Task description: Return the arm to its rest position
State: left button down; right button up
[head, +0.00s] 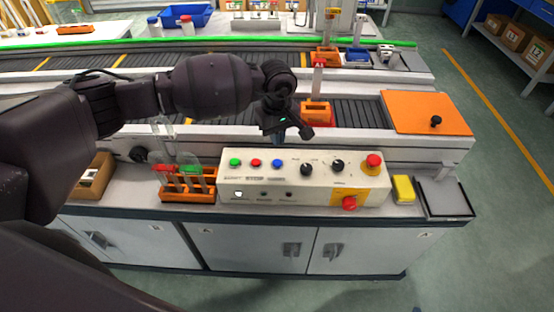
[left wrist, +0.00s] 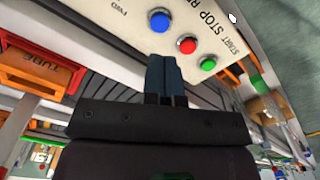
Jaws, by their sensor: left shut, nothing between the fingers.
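My left arm reaches in from the left in the head view, over the bench. Its gripper (head: 278,138) is shut and empty, just behind the control panel (head: 240,185). In the left wrist view the shut fingers (left wrist: 163,75) point toward the blue button (left wrist: 159,20) and the red button (left wrist: 187,44) of that panel. I cannot tell whether they touch the panel. My right gripper is not in view.
An orange tube holder (head: 316,112) stands on the conveyor right of the gripper. An orange rack (head: 188,194) with tubes sits left of the panel. A yellow block (head: 403,189) and a grey tray (head: 444,197) lie to its right. An orange plate (head: 425,112) covers the conveyor end.

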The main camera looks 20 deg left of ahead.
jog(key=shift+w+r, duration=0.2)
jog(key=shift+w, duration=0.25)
